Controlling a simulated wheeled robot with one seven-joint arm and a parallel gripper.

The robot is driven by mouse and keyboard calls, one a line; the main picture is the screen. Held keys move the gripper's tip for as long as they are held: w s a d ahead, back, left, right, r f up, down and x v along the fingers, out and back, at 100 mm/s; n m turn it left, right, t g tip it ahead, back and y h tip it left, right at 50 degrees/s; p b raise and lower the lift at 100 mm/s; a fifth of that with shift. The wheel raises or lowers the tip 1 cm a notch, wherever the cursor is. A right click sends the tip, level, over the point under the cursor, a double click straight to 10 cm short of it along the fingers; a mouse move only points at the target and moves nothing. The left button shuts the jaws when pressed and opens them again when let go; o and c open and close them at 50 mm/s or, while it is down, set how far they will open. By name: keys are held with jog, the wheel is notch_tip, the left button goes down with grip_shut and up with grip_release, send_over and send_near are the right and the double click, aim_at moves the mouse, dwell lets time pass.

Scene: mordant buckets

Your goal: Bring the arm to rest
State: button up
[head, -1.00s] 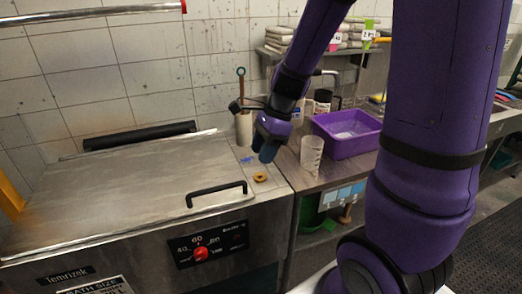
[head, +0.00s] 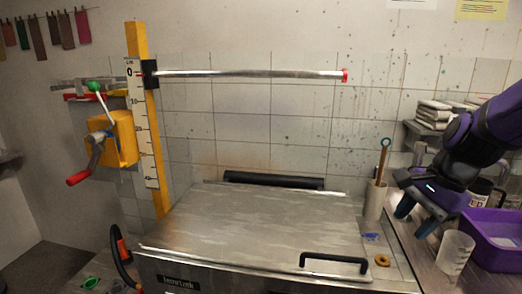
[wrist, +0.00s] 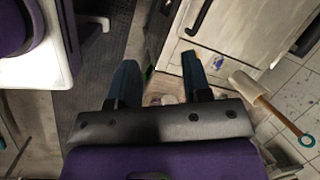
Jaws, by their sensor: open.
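My gripper (head: 417,215) is at the right of the head view, over the bench beside the steel bath. Its two blue fingers stand apart with nothing between them. In the wrist view the open fingers (wrist: 159,85) point down past the bath's side, with the floor and bench edge below. My purple arm reaches in from the right edge of the head view.
The steel bath lid (head: 260,225) is closed, with a black handle (head: 335,258). A brass ring (head: 382,260), a holder with a wooden-handled tool (head: 376,200), a clear beaker (head: 455,252) and a purple tub (head: 495,250) stand near my gripper. A yellow winch post (head: 150,130) stands left.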

jog(key=s+r+n+t+h, duration=0.3)
jog(key=s+r+n, duration=0.7)
jog(key=s+n, duration=0.2)
jog(key=shift+d+r+n+t+h, duration=0.15)
jog(key=shift+r+n+t+h, duration=0.2)
jog(key=shift+n, duration=0.45)
jog(key=shift+f, duration=0.1)
